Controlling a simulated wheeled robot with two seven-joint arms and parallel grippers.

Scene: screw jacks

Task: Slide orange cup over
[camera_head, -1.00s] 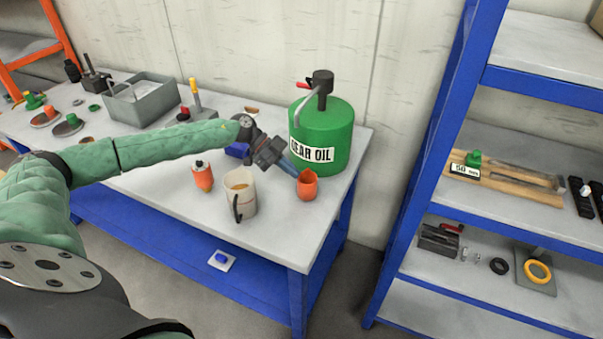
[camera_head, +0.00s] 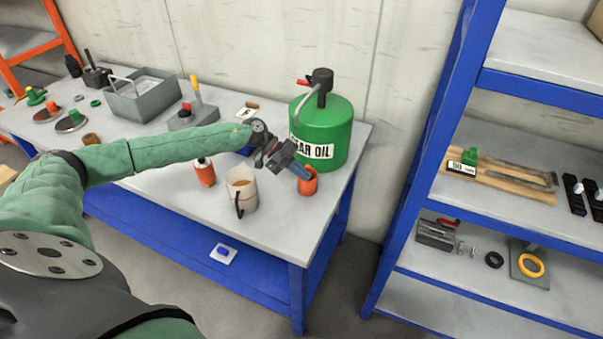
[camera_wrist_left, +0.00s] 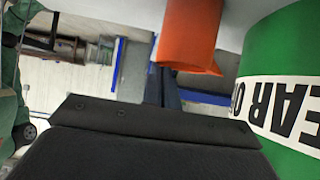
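The orange cup (camera_head: 309,186) stands near the table's right end, in front of the green gear oil can (camera_head: 335,125). My left gripper (camera_head: 301,171) reaches in from the left, with its bluish fingertips at the cup's upper left rim, covering part of the opening. In the left wrist view the cup (camera_wrist_left: 190,35) shows at the top beside the can (camera_wrist_left: 250,75), with a dark blue finger (camera_wrist_left: 163,88) close by. Whether the fingers grip the cup is not clear. My right gripper is not in view.
A beige mug (camera_head: 241,190) and an orange-and-white container (camera_head: 204,173) stand left of the cup. A grey bin (camera_head: 143,104) is further back left. A blue shelf (camera_head: 430,150) stands to the right across a gap. The table's front edge is close to the mug.

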